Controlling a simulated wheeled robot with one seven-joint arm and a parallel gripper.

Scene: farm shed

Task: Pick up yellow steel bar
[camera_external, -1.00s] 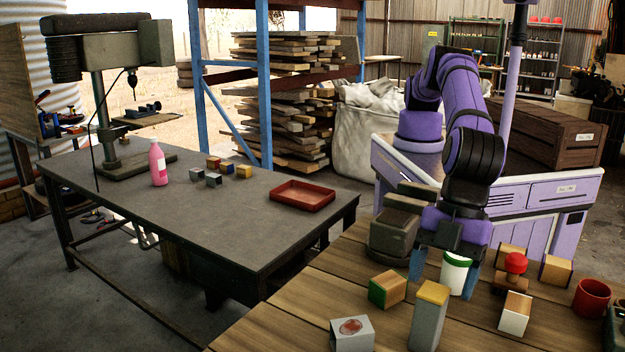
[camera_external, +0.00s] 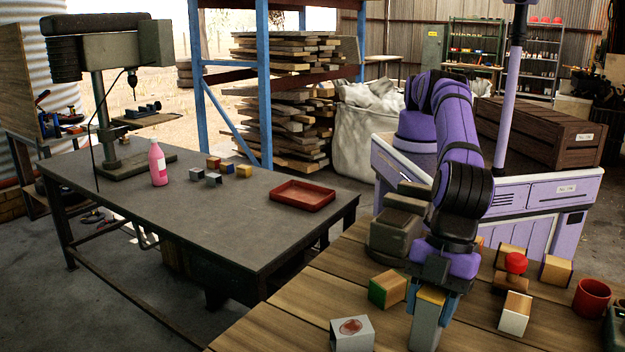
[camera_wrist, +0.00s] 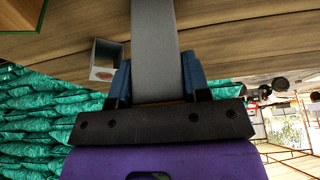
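The yellow steel bar (camera_external: 425,330) stands upright on the wooden table, a grey block with a yellow top. My gripper (camera_external: 431,303) is over its top end, with one blue finger on each side. In the wrist view, the grey bar (camera_wrist: 155,45) runs between the two fingers (camera_wrist: 158,80), and both fingers lie against its sides. The gripper is shut on the bar.
A green-sided wooden block (camera_external: 388,289) is just left of the gripper. A grey open box (camera_external: 352,333) lies front left. Wooden blocks (camera_external: 515,313), a red-knobbed piece (camera_external: 516,264) and a red mug (camera_external: 591,298) stand right. The table's left part (camera_external: 290,320) is clear.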

